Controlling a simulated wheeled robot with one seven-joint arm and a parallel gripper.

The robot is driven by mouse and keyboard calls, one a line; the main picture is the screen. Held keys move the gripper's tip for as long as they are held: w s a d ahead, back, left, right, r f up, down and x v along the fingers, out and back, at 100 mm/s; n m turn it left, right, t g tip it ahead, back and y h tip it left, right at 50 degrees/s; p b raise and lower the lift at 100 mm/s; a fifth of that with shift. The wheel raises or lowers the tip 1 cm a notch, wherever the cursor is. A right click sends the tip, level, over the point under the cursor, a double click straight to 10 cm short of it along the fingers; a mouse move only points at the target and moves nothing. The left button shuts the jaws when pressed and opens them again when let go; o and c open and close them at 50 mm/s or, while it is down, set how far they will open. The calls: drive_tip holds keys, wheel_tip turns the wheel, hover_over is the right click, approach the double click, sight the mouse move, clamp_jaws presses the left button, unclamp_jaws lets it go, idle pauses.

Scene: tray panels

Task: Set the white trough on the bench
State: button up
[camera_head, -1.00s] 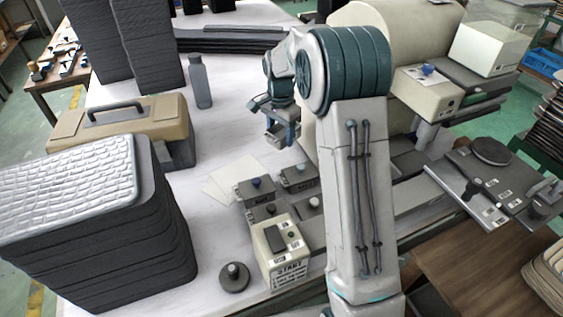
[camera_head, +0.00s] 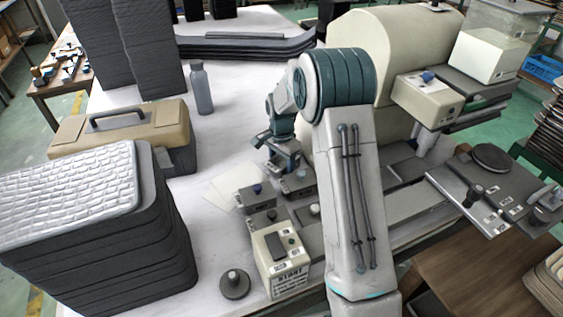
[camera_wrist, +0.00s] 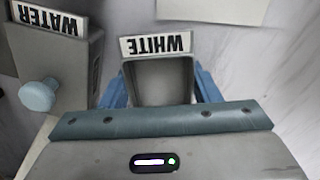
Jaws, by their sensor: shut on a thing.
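The white trough (camera_wrist: 160,78) is an open grey box with a label reading WHITE, seen upside down in the wrist view. My gripper (camera_wrist: 161,90) has a blue finger on each side of it and is shut on it. In the head view my gripper (camera_head: 277,160) is low over the bench (camera_head: 228,108), just behind the small grey boxes. The trough is largely hidden there by the gripper and boxes. I cannot tell whether its base touches the bench.
A grey box labelled WATER (camera_wrist: 62,62) with a pale blue knob stands close beside the trough. A beige START box (camera_head: 282,262) is in front. Pale paper sheets (camera_head: 222,190) lie left of the gripper. A large cream machine (camera_head: 385,50) stands to the right.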

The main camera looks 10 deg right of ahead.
sight(282, 168)
drive_tip(key=o, duration=1.2)
drive_tip(key=shift+f, duration=0.1)
drive_tip(key=shift+c, duration=0.2)
drive_tip(key=s+r+n, duration=0.1)
drive_tip(key=s+r, duration=0.2)
drive_tip(key=r, duration=0.5)
drive_tip(key=s+r+n, duration=0.1)
drive_tip(key=s+r, duration=0.2)
drive_tip(key=r, duration=0.6)
drive_tip(key=s+n+t, duration=0.1)
drive_tip(key=s+n, duration=0.2)
drive_tip(key=s, duration=0.5)
drive_tip(key=s+n, duration=0.3)
drive_tip(key=s, duration=0.5)
drive_tip(key=s+n+t, duration=0.1)
drive_tip(key=s+n, duration=0.2)
drive_tip(key=s, duration=0.6)
drive_tip(key=shift+d+r+t, duration=0.25)
drive_tip(key=shift+d+t, duration=0.05)
drive_tip(key=shift+d, duration=0.05)
